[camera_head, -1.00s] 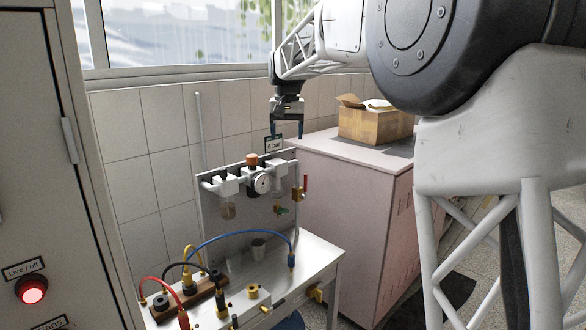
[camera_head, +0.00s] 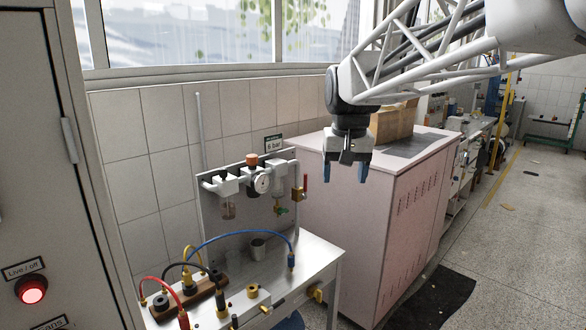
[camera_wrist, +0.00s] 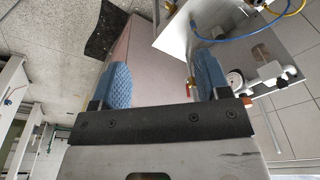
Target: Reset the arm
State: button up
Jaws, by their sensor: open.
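My gripper (camera_head: 347,172) hangs from my arm, fingers pointing down, in front of the left part of the pink cabinet (camera_head: 365,215) in the head view. Its two blue fingers are apart with nothing between them. In the wrist view my gripper (camera_wrist: 165,85) also shows spread, empty blue pads. The cardboard box (camera_head: 392,124) stands on the cabinet top, partly hidden behind my arm.
A metal bench (camera_head: 318,258) at lower left carries cables and fittings. A panel with a gauge (camera_head: 262,183) and a red-handled valve stands behind it. A grey cabinet (camera_head: 40,150) with a lit red button is at far left. Open floor (camera_head: 490,260) lies at right.

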jog(key=s+d+f, duration=0.2)
jog(key=s+f, duration=0.3)
jog(key=s, duration=0.4)
jog(key=s+d+f, duration=0.3)
jog(key=s+f, duration=0.3)
jog(key=s, duration=0.4)
jog(key=s+d+f+t, duration=0.1)
jog(key=s+f, duration=0.4)
jog(key=s, duration=0.5)
jog(key=shift+s+d+f, duration=0.15)
jog(key=shift+s+d, duration=0.05)
jog(key=shift+d, duration=0.55)
dwell(0.8)
